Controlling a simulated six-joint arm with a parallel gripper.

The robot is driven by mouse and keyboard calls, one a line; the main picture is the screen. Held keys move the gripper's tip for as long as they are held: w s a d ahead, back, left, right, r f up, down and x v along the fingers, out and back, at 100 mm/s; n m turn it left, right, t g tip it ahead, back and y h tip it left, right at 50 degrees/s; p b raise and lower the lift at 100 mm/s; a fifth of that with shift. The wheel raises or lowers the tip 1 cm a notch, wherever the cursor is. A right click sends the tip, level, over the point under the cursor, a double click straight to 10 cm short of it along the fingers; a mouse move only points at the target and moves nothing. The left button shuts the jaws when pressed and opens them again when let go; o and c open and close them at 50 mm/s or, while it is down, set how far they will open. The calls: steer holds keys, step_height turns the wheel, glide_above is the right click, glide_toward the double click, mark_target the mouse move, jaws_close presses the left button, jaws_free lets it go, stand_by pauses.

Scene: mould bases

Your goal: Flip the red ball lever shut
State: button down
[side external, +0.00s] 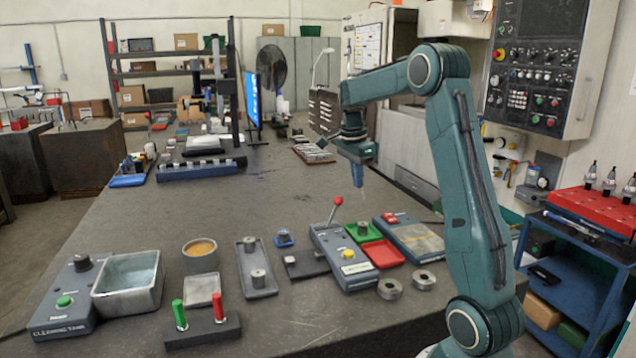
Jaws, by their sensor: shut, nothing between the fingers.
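The red ball lever (336,207) stands on a blue-grey box (343,270) in the middle of the bench. Its rod leans slightly to the right, with the red ball at the top. My gripper (362,188) points down, shut and empty. In the picture it is a little to the right of and above the red ball, apart from it. Its distance in depth from the ball is hard to tell.
Right of the lever box are a green tray (371,235), a red tray (382,254) and another blue-grey box (414,240). Two metal rings lie in front. To the left are a long grey tray (256,267), a cup (200,255) and a cleaning tank (128,282). The bench behind is mostly clear.

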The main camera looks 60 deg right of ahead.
mark_target(333, 213)
steer(key=shift+w+a+f, duration=0.3)
steer(key=shift+a+f, duration=0.15)
steer(key=shift+f, duration=0.15)
steer(key=shift+w+a+f, duration=0.35)
steer(key=shift+a+f, duration=0.05)
steer(key=shift+f, duration=0.25)
steer(key=shift+w+a+f, duration=0.3)
steer(key=shift+a+f, duration=0.15)
steer(key=shift+f, duration=0.15)
